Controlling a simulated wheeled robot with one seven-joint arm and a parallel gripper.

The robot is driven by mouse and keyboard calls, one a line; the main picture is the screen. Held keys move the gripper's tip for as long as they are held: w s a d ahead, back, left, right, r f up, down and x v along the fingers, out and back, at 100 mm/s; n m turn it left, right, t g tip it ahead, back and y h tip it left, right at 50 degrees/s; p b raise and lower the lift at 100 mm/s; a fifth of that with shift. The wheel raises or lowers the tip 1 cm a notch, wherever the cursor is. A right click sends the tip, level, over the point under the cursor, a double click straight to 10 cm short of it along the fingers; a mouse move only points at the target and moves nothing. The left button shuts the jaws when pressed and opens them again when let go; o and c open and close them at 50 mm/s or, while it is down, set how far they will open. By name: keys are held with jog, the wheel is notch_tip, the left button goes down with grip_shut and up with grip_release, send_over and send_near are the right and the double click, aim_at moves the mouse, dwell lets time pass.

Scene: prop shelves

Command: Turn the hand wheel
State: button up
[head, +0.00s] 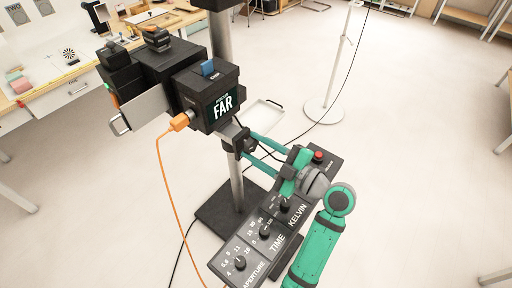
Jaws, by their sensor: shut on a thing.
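A black box-shaped camera (182,78) with a panel reading "FAR" sits on a grey upright column. A dark hand wheel (240,139) is on the column just below the camera's front; it is small and partly covered. My gripper (245,145) reaches up from the lower right. Its two teal fingers stand apart, with their tips on either side of the dark wheel, and are shut on it. The wheel's exact angle cannot be made out.
A tilted control panel (272,228) with knobs labelled APERTURE, TIME and KELVIN lies under my arm, with a red button (318,156) at its far end. An orange cable (164,180) hangs from the camera. A light stand (324,108) is behind. The right floor is clear.

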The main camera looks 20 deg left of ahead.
dwell(0.4)
jog(key=o, duration=1)
jog(key=shift+o, duration=0.2)
jog(key=v, duration=1)
jog(key=shift+s+d, duration=0.2)
jog(key=shift+d, duration=0.15)
